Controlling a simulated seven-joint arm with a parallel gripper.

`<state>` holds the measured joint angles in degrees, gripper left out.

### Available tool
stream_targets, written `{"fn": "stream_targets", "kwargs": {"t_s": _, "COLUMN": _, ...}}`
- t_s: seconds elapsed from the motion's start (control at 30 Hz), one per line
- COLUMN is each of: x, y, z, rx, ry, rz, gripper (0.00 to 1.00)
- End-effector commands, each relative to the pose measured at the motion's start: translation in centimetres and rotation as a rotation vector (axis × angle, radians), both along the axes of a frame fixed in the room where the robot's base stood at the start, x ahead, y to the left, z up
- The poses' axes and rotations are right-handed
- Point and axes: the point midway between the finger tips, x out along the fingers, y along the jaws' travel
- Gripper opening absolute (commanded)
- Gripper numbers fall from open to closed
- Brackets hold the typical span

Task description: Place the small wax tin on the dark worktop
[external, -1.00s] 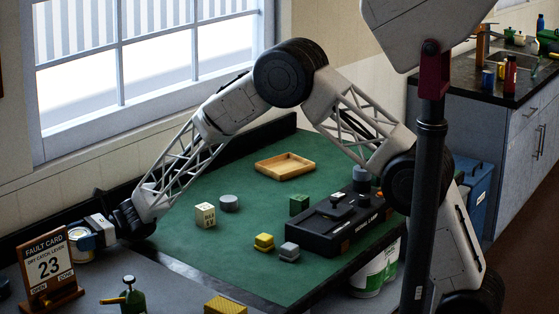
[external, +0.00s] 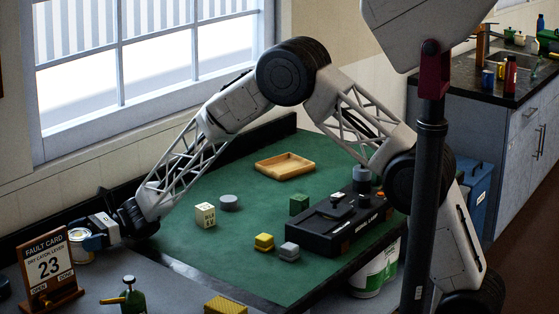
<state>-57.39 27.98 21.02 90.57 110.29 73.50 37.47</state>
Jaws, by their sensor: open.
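A small round tin (external: 81,251) with a pale body stands at the far left, partly behind the fault card. A low grey round piece (external: 230,202) lies on the green mat; I cannot tell for sure which of the two is the wax tin. The dark grey worktop (external: 180,292) runs along the front left, beside the green mat (external: 190,240).
The fault card stand (external: 50,265) and a green bottle with a yellow lever (external: 128,298) stand near my gripper. A cream block (external: 205,215), yellow and grey blocks, a green cube, a wooden tray (external: 284,166) and a black box (external: 335,225) occupy the mat.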

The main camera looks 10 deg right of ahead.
Motion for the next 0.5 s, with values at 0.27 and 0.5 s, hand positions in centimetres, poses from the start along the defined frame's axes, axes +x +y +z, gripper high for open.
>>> {"fn": "stream_targets", "kwargs": {"t_s": 0.27, "x": 2.1, "y": -3.4, "z": 0.1, "rx": 0.001, "ry": 0.001, "rz": -0.002, "gripper": 1.0}}
{"fn": "stream_targets", "kwargs": {"t_s": 0.5, "x": 4.0, "y": -6.6, "z": 0.0, "rx": -0.001, "ry": 0.001, "rz": -0.001, "gripper": 1.0}}
